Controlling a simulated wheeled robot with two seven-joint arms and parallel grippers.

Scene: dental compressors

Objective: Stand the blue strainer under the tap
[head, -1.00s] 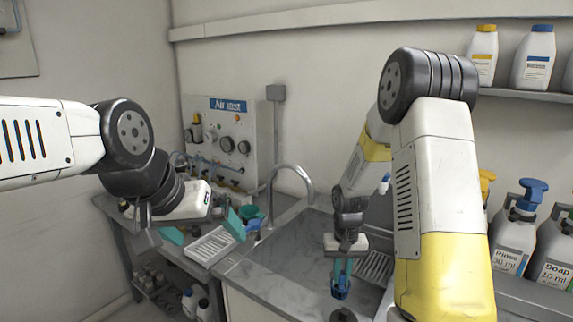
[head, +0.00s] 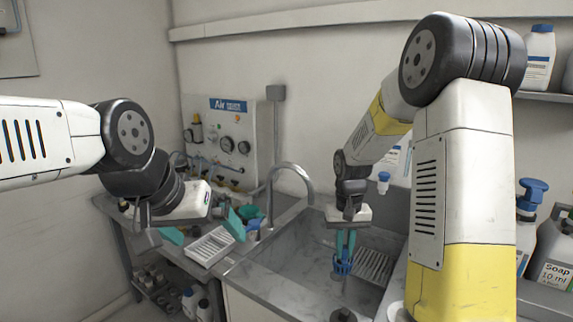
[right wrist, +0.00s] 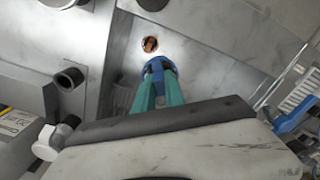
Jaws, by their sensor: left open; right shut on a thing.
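The blue strainer (head: 343,266) is held between the teal fingers of my right gripper (head: 345,246), which points down over the sink. In the right wrist view the strainer (right wrist: 158,68) shows at the fingertips, close to a round opening with a brown inside (right wrist: 150,45). I cannot tell the strainer's height above the sink floor. The grey curved tap (head: 288,168) rises behind the sink, and its spout end is to the left of and behind the strainer. My left gripper (head: 204,232) is open and empty at the left, above the side counter.
The sink basin (head: 312,240) is grey, with a ribbed rack (head: 374,266) on its right side. A white slatted tray (head: 208,246) lies on the left counter. An air panel (head: 225,140) hangs behind. A soap bottle (head: 553,262) stands at the right.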

